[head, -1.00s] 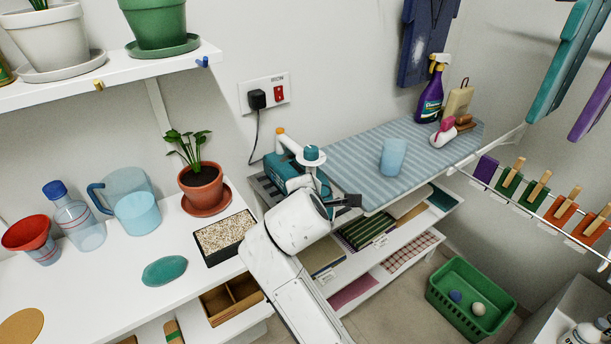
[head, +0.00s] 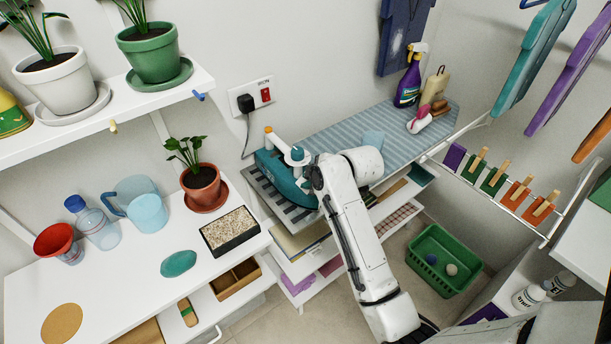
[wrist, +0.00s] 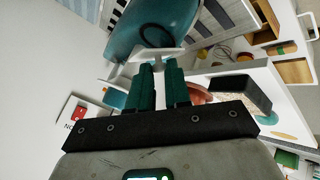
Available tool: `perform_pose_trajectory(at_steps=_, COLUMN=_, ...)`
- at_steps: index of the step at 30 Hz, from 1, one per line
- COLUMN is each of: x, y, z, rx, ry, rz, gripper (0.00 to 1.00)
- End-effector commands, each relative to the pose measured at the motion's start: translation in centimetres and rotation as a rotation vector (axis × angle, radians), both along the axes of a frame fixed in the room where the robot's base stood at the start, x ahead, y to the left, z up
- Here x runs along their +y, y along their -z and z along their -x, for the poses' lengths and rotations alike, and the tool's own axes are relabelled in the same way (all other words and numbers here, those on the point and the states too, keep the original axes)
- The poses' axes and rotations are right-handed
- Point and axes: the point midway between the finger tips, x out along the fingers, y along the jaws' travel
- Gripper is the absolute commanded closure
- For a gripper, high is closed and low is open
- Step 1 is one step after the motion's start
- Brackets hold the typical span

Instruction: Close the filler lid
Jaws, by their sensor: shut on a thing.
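The teal iron (head: 275,170) stands at the left end of the striped ironing board in the head view. A pale grey piece (wrist: 148,56), apparently the filler lid, lies at my fingertips. My gripper (wrist: 160,68) is shut on it, its two dark green fingers close together. The head view mostly hides my fingers behind my arm, and the lid's angle is unclear.
A light blue cup (head: 372,139) stands on the ironing board (head: 330,138), partly behind my arm. A spray bottle (head: 410,80) is at the far end. The white counter (head: 120,285) at left holds a potted plant (head: 202,180) and a gravel tray (head: 230,231).

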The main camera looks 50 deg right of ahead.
Motion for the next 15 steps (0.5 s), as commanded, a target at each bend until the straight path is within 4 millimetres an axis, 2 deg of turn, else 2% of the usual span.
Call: perform_pose_trajectory(at_steps=15, x=-2.2, y=1.3, z=0.7, rx=-0.124, ry=0.003, rz=-0.434, gripper=1.00)
